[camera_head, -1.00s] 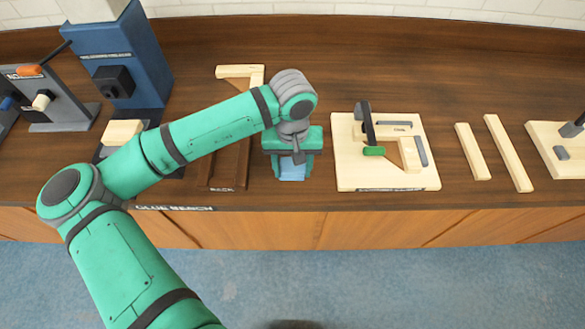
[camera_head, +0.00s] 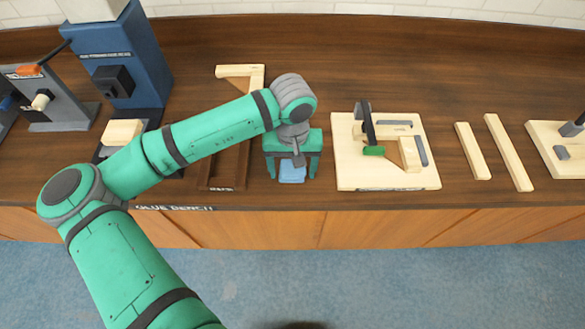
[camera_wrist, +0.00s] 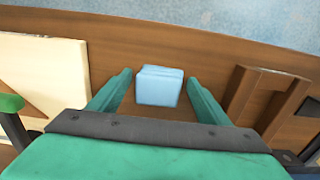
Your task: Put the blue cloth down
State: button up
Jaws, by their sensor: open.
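The blue cloth (camera_head: 292,171) is a small folded light-blue block on the dark wooden bench, near its front edge. In the wrist view the blue cloth (camera_wrist: 159,86) lies between my two fingers, with a gap on each side. My gripper (camera_head: 293,176) is open and points down over the cloth. Its fingers also show spread apart in the wrist view (camera_wrist: 160,90). The back of the cloth is hidden under my gripper in the head view.
A pale clamping board (camera_head: 348,178) lies to the right of my gripper, and a dark wooden rack (camera_head: 240,178) stands close on the left. Loose pale strips (camera_head: 473,152) lie further right. A blue machine (camera_head: 140,65) stands at the back left.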

aim_at(293, 171)
notch_tip(293, 171, up, 12)
dwell(0.5)
dwell(0.5)
